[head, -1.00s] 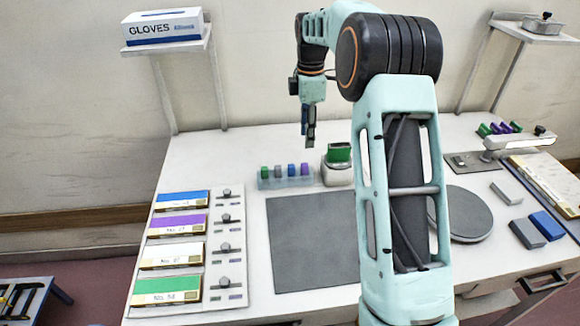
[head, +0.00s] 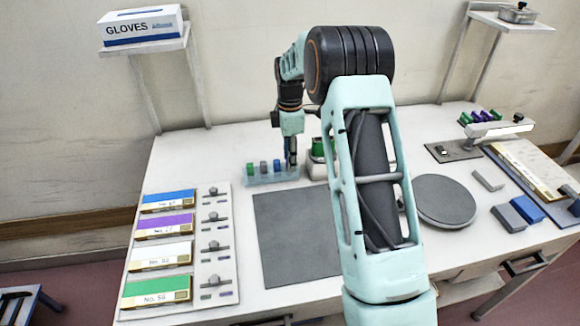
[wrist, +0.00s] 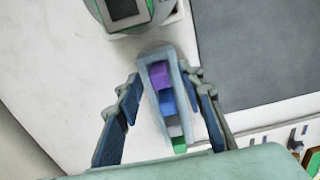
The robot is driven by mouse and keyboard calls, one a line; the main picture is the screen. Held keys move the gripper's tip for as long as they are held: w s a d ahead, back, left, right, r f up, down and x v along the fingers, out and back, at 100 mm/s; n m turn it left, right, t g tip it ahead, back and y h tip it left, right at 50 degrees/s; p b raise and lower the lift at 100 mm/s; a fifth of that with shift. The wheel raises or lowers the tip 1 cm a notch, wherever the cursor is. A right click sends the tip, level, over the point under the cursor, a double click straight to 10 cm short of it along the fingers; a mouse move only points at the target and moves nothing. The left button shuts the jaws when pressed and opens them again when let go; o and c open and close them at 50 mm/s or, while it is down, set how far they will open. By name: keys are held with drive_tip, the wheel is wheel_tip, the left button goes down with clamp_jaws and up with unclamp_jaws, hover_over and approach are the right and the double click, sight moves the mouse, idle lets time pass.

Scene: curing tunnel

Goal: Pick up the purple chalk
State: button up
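The purple chalk (wrist: 159,76) stands at the upper end of a pale translucent tray (head: 268,182) in the wrist view. Beside it in a row are a blue chalk (wrist: 167,101), a grey chalk (wrist: 173,127) and a green chalk (wrist: 180,145). My gripper (wrist: 163,88) is open, with one finger on each side of the tray and nothing between them held. In the head view my gripper (head: 291,160) points down at the tray's right end and hides most or all of the purple chalk there. The exact height gap cannot be told.
A green-topped container (head: 318,149) stands close right of the tray. A dark grey mat (head: 290,240) lies in front. Labelled boxes (head: 162,225) are at left, and a grey disc (head: 444,200) is at right. More green and purple pieces (head: 479,116) lie far right.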

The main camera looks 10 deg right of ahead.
clamp_jaws()
drive_tip(key=shift+r, duration=0.1)
